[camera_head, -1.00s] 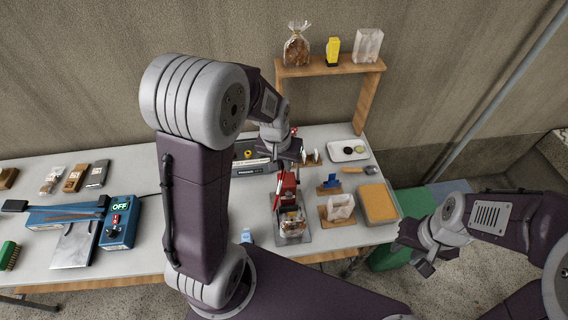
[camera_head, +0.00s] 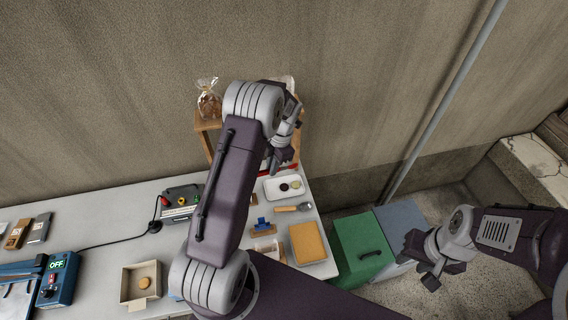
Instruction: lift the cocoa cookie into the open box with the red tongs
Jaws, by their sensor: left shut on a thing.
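The cocoa cookie (camera_head: 284,187), small and dark, lies on a white tray (camera_head: 271,194) beside a paler round piece (camera_head: 295,185). My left gripper (camera_head: 284,157) is above and behind the tray, shut on the red tongs (camera_head: 265,172). Only short red parts of the tongs show; my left arm hides the rest, and their tips cannot be made out. The open box (camera_head: 127,287) stands at the front left of the table with a tan round cookie (camera_head: 144,283) inside. My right gripper (camera_head: 421,264) is open and empty, right of the table.
A spatula (camera_head: 288,208), a blue clip on a stand (camera_head: 262,224) and a tan board (camera_head: 307,243) lie in front of the tray. A wooden shelf (camera_head: 207,124) stands behind. A sealer (camera_head: 60,278) is at far left. Green (camera_head: 361,241) and grey bins stand right.

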